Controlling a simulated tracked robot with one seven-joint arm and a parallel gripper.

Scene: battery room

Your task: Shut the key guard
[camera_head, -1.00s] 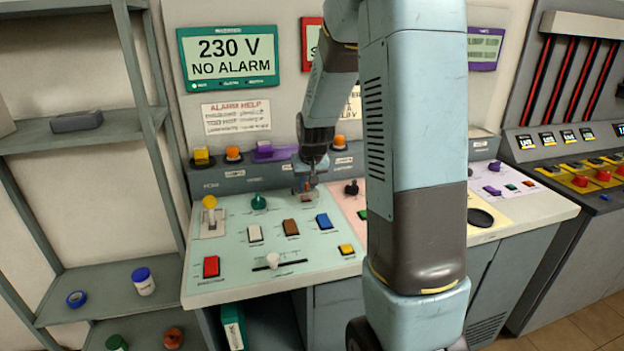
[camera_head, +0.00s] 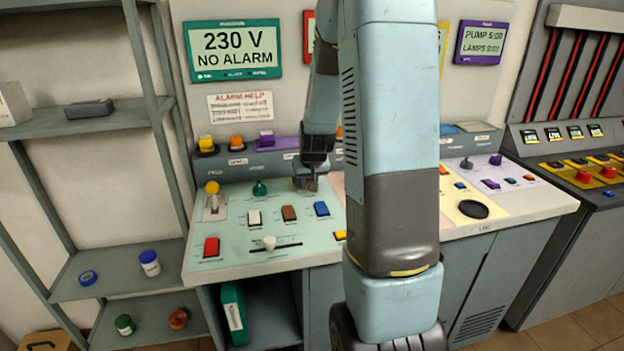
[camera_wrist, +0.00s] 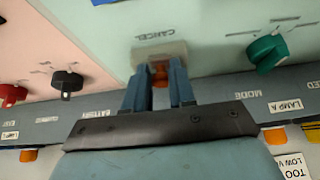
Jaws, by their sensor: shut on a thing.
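My gripper (camera_head: 307,182) reaches down to the back right of the pale green panel (camera_head: 235,235). In the wrist view my gripper (camera_wrist: 161,72) has its two fingers close together at a small greyish key guard (camera_wrist: 158,52) beside the word CANCEL. It appears shut on this guard. In the head view the guard is too small and covered to make out.
A green knob (camera_wrist: 267,52) stands beside my gripper, and a black knob (camera_wrist: 66,83) is on the pink panel. White, brown and blue (camera_head: 321,208) rockers lie in front. Lamps line the ledge (camera_head: 236,160) behind. Open shelves (camera_head: 120,285) stand at left.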

